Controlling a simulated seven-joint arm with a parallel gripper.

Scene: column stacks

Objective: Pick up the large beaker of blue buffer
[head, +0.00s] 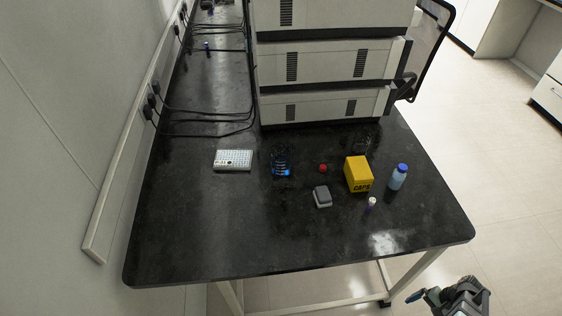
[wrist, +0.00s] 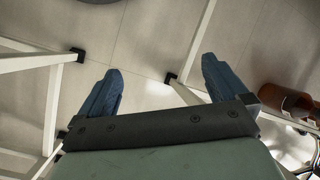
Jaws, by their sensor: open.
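A clear glass beaker (head: 280,162) with graduation marks and blue liquid at its bottom stands upright on the black bench, left of its middle in the head view. My gripper (wrist: 161,68) is open and empty in the wrist view, its two blue fingers wide apart above the floor. In the head view my gripper (head: 438,293) is at the bottom right, off the bench's front right corner and well away from the beaker. The wrist view does not show the beaker.
A white tube rack (head: 233,160) stands left of the beaker. Right of it are a red cap (head: 323,168), a grey box (head: 322,197), a yellow CAPS box (head: 358,174), another glass vessel (head: 362,145), a blue-capped bottle (head: 398,177) and a small vial (head: 371,204). Stacked instruments (head: 325,65) stand behind.

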